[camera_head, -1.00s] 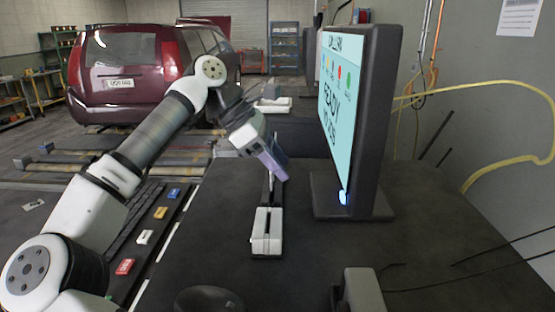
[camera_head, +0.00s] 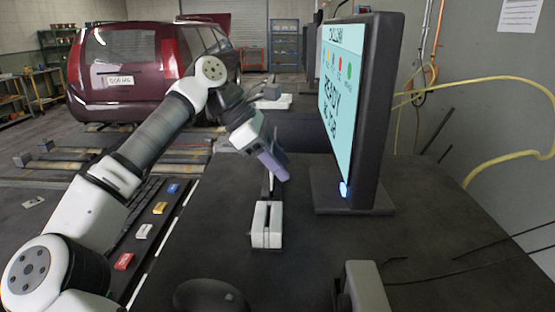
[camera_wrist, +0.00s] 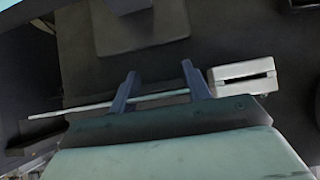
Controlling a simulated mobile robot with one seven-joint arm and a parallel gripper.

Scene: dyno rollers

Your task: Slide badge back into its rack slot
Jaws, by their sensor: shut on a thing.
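My gripper (camera_head: 276,173) is over the desk, shut on the badge, its fingers pointing down. In the wrist view the badge (camera_wrist: 75,110) shows edge-on as a thin pale strip running across my fingers (camera_wrist: 158,72) and out to the left. In the head view the badge (camera_head: 267,187) is a thin strip under the fingers, partly hidden. The rack, a small white block with a dark narrow slot (camera_head: 267,226), stands on the desk just nearer the camera than the badge. In the wrist view the rack (camera_wrist: 243,76) is right of the fingers. The badge appears outside the slot.
A monitor (camera_head: 343,95) on a dark base stands right of my gripper. A dark rounded object (camera_head: 208,296) and a grey block (camera_head: 366,288) are at the desk's near edge. Several coloured tags (camera_head: 142,231) lie along the left. Bare desk (camera_head: 440,250) lies to the right.

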